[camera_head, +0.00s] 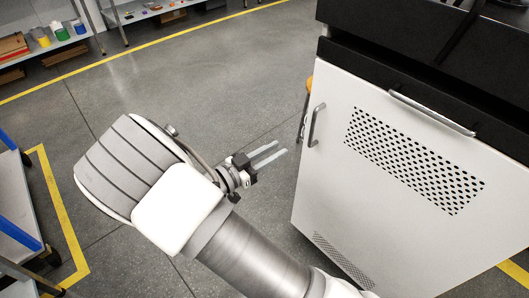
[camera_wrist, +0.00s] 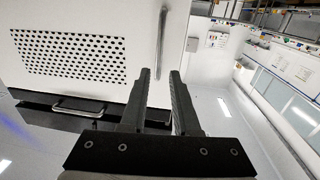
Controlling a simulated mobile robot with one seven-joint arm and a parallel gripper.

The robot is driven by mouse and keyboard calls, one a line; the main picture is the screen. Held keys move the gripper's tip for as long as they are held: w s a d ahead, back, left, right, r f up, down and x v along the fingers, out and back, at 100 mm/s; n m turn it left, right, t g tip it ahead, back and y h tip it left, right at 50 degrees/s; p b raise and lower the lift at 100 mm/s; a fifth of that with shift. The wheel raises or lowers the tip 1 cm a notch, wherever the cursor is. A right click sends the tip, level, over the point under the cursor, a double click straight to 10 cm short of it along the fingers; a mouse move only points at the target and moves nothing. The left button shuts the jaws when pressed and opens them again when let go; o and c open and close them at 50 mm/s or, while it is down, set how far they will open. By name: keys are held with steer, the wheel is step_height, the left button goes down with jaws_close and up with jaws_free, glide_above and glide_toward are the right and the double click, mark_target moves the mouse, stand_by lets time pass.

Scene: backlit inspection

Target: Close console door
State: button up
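The console door (camera_head: 390,210) is a white panel on the right in the head view, with a perforated patch (camera_head: 414,160). A vertical grey handle (camera_head: 316,125) sits near its upper left edge. A small gap or none at the door's top edge cannot be told. My gripper (camera_head: 281,149) is left of the door, its two fingers pointing at the door's left edge, apart from it and empty. The wrist view shows the fingers (camera_wrist: 160,76) spread, with the door (camera_wrist: 100,20) behind and to the left.
The console's dark top (camera_head: 400,40) overhangs above the door, with a horizontal handle (camera_head: 431,112) along it. An orange item (camera_head: 309,84) shows beside the console's left edge. A blue-edged cart (camera_head: 15,225) stands at far left and shelves (camera_head: 50,48) at the back. The grey floor between is clear.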

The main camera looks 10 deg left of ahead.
steer(key=shift+v, duration=1.6)
steer(key=shift+d, duration=0.1)
steer(key=w+r+n+y, duration=0.1)
steer(key=w+r+y, duration=0.5)
steer(key=w+y, duration=0.3)
step_height(320, 180, up, 10)
steer(key=d+n+g+y, duration=0.2)
steer(key=n+y, duration=0.1)
steer(key=y, duration=0.2)
steer(key=s+d+r+n+g+y, duration=0.25)
steer(key=s+d+r, duration=0.35)
steer(key=s+d, duration=0.3)
steer(key=s+d+f+n+g+h, duration=0.1)
steer(key=s+d+h, duration=0.1)
steer(key=s+d, duration=0.55)
steer(key=s+d+f+n+g+h, duration=0.15)
steer(key=s+d, duration=0.25)
steer(key=s, duration=0.6)
step_height(320, 180, up, 20)
steer(key=p, duration=1.9)
steer(key=shift+g+h+p, duration=0.3)
steer(key=shift+h, duration=0.1)
